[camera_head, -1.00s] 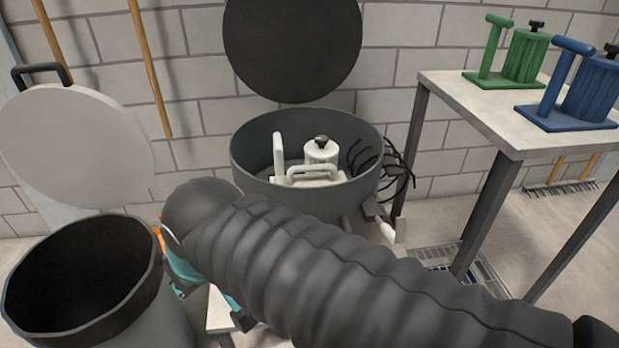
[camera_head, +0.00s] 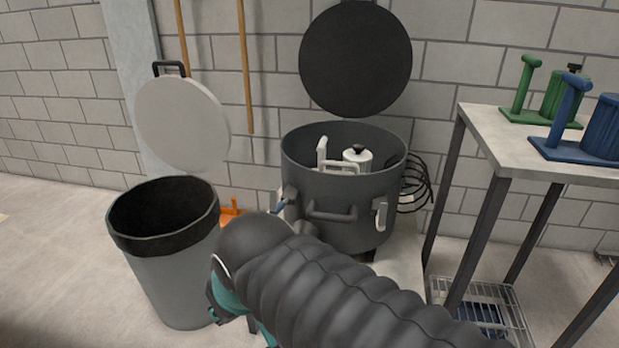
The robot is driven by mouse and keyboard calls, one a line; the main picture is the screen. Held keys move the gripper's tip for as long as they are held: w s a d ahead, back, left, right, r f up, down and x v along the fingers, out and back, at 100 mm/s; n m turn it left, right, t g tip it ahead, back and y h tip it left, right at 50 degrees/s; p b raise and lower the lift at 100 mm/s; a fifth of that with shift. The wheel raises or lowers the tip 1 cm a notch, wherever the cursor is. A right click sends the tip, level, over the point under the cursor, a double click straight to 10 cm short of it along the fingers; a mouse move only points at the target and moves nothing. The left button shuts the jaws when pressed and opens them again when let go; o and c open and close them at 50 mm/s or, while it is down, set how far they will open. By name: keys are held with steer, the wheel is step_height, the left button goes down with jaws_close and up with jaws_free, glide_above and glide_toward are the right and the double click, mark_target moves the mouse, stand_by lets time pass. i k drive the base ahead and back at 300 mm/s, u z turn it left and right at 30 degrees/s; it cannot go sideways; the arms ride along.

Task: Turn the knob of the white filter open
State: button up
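The white filter (camera_head: 358,157) stands inside the dark grey round vessel (camera_head: 345,190), whose black lid (camera_head: 355,60) is raised behind it. A white upright handle (camera_head: 322,152) stands left of the cylinder. The vessel's rim hides the filter's lower part. My dark ribbed arm crosses the lower middle of the picture, in front of and below the vessel. My gripper's fingers are not visible; only teal parts near the arm's end show at the lower left.
An open grey bin (camera_head: 168,265) with its lid (camera_head: 183,125) raised stands at left. A table (camera_head: 510,140) at right holds a green filter (camera_head: 555,95) and a blue filter (camera_head: 600,130). Black cables (camera_head: 416,185) hang beside the vessel. Floor at far left is clear.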

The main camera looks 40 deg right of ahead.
mark_target(358, 148)
steer(key=u, duration=0.6)
steer(key=i, duration=0.75)
steer(key=z, duration=2.55)
steer(key=i, duration=0.5)
steer(key=z, duration=0.05)
steer(key=k, duration=0.5)
steer(key=u, duration=1.4)
steer(key=k, duration=0.7)
steer(key=z, duration=0.4)
